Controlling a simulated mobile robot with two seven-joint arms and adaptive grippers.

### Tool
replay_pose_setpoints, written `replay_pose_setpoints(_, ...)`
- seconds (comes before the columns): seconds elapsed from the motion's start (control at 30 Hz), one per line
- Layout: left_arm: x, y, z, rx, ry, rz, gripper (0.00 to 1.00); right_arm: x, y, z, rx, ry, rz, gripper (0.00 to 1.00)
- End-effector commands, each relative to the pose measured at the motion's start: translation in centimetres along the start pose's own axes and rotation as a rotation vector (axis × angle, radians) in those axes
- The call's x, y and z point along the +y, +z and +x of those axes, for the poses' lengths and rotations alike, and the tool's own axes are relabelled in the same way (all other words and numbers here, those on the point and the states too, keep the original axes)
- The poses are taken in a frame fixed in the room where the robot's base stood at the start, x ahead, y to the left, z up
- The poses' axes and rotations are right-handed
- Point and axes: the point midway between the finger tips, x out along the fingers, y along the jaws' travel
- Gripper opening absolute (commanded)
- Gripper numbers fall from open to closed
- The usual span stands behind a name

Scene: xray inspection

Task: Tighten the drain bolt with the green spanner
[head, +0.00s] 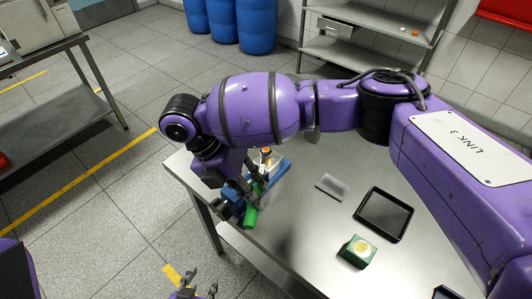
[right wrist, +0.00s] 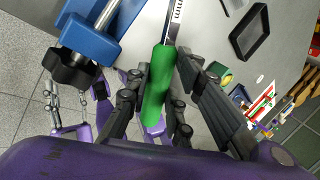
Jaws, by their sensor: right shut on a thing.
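The green spanner's handle (head: 251,215) is in my right gripper (head: 246,190) at the left end of the steel table. In the right wrist view the green handle (right wrist: 158,88) lies between the dark fingers of the right gripper (right wrist: 165,80), and its metal shank runs out past the top edge. The spanner's head is out of that view. A blue clamp-like fixture (head: 281,171) stands behind the gripper, with a small orange-and-white part (head: 266,154) above it. I cannot make out the drain bolt. My left gripper (head: 200,284) is low at the bottom edge, empty, fingers apart.
On the steel table (head: 308,228) are a grey pad (head: 332,187), a black tray (head: 384,214) and a green box with a yellowish round top (head: 357,251). In the right wrist view the blue fixture (right wrist: 92,42) with a black knob (right wrist: 72,70) is close to the left.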

Motion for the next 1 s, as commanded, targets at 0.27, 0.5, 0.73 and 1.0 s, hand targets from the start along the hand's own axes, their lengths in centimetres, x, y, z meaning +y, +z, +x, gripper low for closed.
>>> replay_pose_setpoints(0.27,0.00,-0.05,0.00,0.001,0.000,0.000,0.40,0.46,0.23,-0.36,0.016,0.001,0.040,0.00)
replay_pose_setpoints(0.5,0.01,-0.09,0.00,0.002,0.000,-0.001,0.40,0.21,0.20,-0.26,0.005,0.001,0.021,0.00)
replay_pose_setpoints(0.73,0.05,-0.57,-0.01,0.010,0.000,-0.002,0.40,0.06,0.23,-0.51,0.004,0.001,0.022,0.00)
replay_pose_setpoints(1.0,0.09,-0.88,-0.02,0.015,0.000,-0.004,0.40,-0.03,0.25,-0.66,0.004,0.001,0.023,0.00)
